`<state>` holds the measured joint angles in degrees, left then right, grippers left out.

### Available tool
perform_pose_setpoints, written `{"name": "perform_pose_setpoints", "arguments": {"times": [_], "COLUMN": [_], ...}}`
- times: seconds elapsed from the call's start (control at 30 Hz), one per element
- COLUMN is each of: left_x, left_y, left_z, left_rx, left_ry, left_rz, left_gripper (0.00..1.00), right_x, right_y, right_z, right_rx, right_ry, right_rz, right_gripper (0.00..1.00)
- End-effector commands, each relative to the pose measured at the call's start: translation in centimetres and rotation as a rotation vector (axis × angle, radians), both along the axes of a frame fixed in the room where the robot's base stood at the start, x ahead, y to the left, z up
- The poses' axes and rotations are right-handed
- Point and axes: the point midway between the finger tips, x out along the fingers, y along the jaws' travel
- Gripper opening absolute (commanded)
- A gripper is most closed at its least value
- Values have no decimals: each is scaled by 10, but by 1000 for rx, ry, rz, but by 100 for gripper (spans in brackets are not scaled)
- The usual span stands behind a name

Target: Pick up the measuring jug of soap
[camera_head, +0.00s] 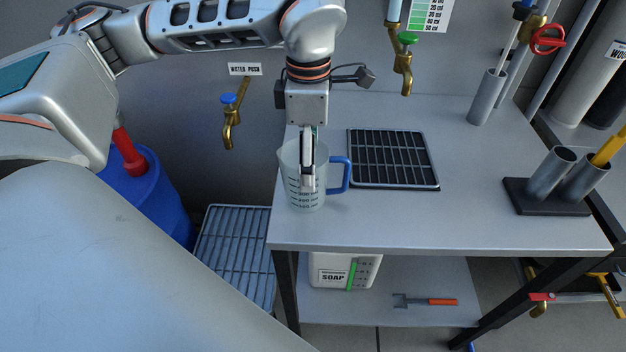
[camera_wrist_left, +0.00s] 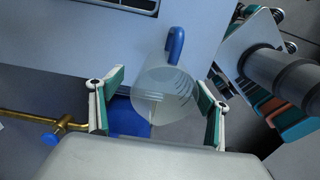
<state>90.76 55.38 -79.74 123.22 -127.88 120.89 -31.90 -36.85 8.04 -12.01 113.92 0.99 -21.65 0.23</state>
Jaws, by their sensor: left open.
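The measuring jug (camera_head: 318,190) is clear and pale with dark scale marks and a blue handle (camera_head: 347,174) on its right. It stands upright near the left edge of the grey table. My left gripper (camera_head: 307,165) points down at the jug, with one finger seen in front of its wall. In the left wrist view the jug (camera_wrist_left: 165,95) lies between the two spread, green-padded fingers of my open left gripper (camera_wrist_left: 160,106). I cannot tell whether either finger touches it, or what it holds. My right gripper is not in view.
A black grid drain (camera_head: 393,158) lies right of the jug. A brass tap (camera_head: 403,72) with a green knob hangs above. A white soap canister (camera_head: 330,270) stands on the lower shelf. A black tube holder (camera_head: 545,197) stands at right. The table's front middle is clear.

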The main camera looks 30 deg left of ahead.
Motion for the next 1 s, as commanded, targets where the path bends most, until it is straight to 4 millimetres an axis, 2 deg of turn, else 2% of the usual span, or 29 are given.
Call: {"name": "perform_pose_setpoints", "arguments": {"times": [0.3, 0.4, 0.67, 0.7, 0.8, 0.83, 1.0], "left_x": [-5, -4, -4, -4, -4, -4, -4], "left_y": [-8, -8, -8, -8, -8, -8, -8], "left_z": [-42, -50, -53, -53, -53, -53, -53], "left_rx": [0, 0, -1, -1, -1, -1, -1], "left_ry": [4, 2, -1, -1, -1, -1, -1], "left_rz": [-1, 0, -1, -1, -1, -1, -1], "left_gripper": [77, 77, 77, 74, 48, 42, 41], "right_x": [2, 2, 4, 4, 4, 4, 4], "right_y": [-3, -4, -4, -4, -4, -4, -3], "right_z": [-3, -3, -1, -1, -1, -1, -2], "right_rx": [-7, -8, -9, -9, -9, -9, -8], "right_ry": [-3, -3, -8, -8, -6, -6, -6], "right_rz": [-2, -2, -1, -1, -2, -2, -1], "right_gripper": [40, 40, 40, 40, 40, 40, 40]}}
